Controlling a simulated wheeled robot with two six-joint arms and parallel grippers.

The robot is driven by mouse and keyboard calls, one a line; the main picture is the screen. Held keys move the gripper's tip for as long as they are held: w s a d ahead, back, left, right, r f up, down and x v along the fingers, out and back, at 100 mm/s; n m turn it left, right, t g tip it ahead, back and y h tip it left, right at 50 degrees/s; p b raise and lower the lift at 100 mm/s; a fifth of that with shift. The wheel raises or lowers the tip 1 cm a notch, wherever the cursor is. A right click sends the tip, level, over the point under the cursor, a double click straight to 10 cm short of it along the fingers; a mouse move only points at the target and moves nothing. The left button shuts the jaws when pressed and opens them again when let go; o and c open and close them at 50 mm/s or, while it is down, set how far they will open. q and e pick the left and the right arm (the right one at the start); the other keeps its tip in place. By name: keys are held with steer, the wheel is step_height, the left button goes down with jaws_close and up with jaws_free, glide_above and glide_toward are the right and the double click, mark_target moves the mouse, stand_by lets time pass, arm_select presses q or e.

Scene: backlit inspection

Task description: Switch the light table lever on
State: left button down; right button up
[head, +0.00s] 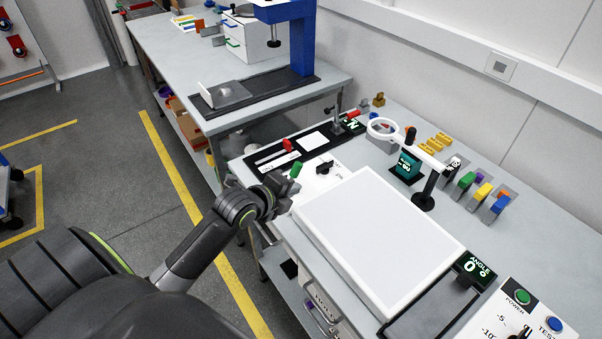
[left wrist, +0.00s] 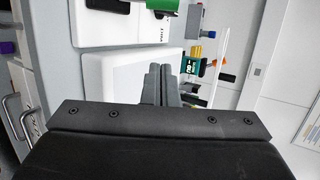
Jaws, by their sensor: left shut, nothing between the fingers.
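The light table (head: 375,235) is a broad white panel on the grey bench in the head view; I cannot tell whether it is lit. At its upper left, a white control box (head: 318,184) carries a green handle (head: 297,169), which looks like the lever, and a black knob (head: 324,168). My left gripper (head: 284,194) is shut and empty, just below the green handle and apart from it. In the left wrist view, its closed fingers (left wrist: 160,85) lie over the white panel (left wrist: 120,78), and the green handle (left wrist: 163,4) is cut by the top edge.
A magnifier on a black stand (head: 424,202) and a teal block (head: 407,167) stand behind the panel. Coloured blocks (head: 482,192) line the back.

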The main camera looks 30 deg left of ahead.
mark_target(294, 175)
arm_select(q)
steer(key=p+x, duration=0.2)
steer(key=x, duration=0.8)
steer(key=shift+w, duration=0.2)
steer(key=shift+s+a+r+p, duration=0.15)
steer(key=shift+a+r+p, duration=0.1)
steer(key=shift+a+p, duration=0.3)
steer(key=shift+s+a+r+p, duration=0.1)
steer(key=shift+a+r+p, duration=0.2)
steer(key=shift+a, duration=0.4)
steer(key=shift+s+a, duration=0.15)
steer(key=shift+a, duration=0.55)
steer(key=shift+d, duration=0.1)
steer(key=shift+f, duration=0.1)
steer(key=shift+s+f+b, duration=0.1)
steer(key=shift+b, duration=0.35)
steer(key=shift+t, duration=0.3)
